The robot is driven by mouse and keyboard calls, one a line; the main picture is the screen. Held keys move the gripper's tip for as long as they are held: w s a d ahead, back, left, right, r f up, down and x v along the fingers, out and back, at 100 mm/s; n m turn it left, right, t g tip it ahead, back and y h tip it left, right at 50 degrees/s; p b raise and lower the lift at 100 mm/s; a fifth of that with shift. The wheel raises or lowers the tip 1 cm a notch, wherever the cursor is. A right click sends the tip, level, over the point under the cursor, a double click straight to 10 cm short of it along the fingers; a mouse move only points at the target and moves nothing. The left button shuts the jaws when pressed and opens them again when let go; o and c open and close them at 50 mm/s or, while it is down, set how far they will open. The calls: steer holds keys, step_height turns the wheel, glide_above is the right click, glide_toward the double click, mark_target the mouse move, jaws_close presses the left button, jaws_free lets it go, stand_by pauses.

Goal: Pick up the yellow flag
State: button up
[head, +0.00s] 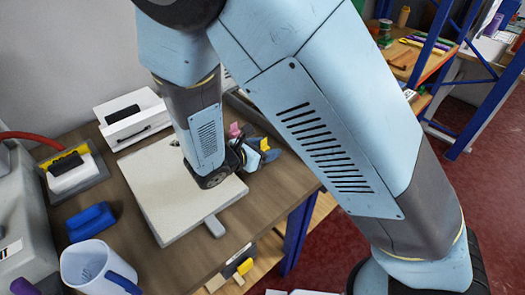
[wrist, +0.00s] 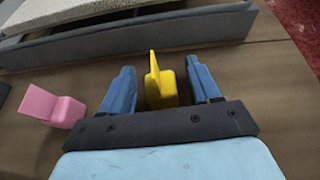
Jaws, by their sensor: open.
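The yellow flag (wrist: 160,85) stands upright on the brown table in the wrist view, between the two blue fingers of my gripper (wrist: 160,88). The fingers are open, with a gap showing on each side of the flag, wider on the right. In the head view a bit of the yellow flag (head: 264,144) shows at my gripper (head: 257,152), beyond the right edge of the pale slab. My arm hides part of that area.
A pink flag (wrist: 52,105) stands left of my gripper. A long grey bar (wrist: 130,38) lies ahead of the fingertips.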

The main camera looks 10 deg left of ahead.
steer(key=shift+c, duration=0.3)
steer(key=c, duration=1)
